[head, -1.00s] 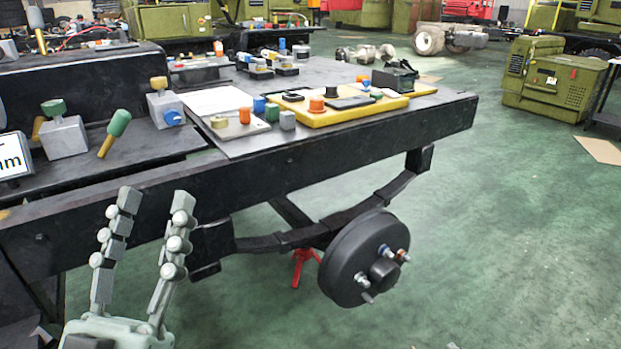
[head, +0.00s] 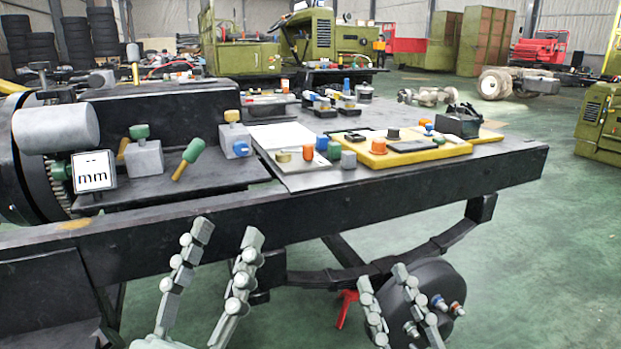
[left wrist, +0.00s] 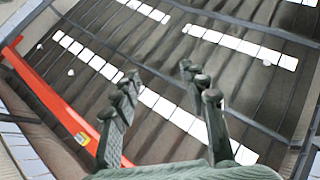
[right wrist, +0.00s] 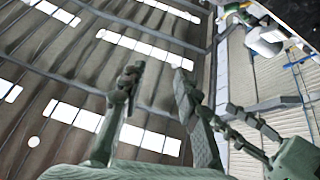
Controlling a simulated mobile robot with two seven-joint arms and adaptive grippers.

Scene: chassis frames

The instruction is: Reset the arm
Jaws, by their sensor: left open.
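My left gripper (head: 224,233) points up at the lower middle of the head view, in front of the chassis beam. Its fingers are apart and empty; the left wrist view (left wrist: 160,75) shows the same gap, with the roof behind. My right gripper (head: 383,277) is at the bottom right of the head view, its fingers up and apart in front of the wheel hub. The right wrist view (right wrist: 158,74) shows its open, empty fingers against the roof. The lower parts of both grippers are cut off by the head view's bottom edge.
The black chassis frame (head: 400,193) spans the view beyond my grippers. On it lie a yellow tray (head: 425,156), a white sheet (head: 285,137), a grey block with a green knob (head: 144,158) and a green-handled tool (head: 190,155). A wheel hub (head: 432,279) hangs below.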

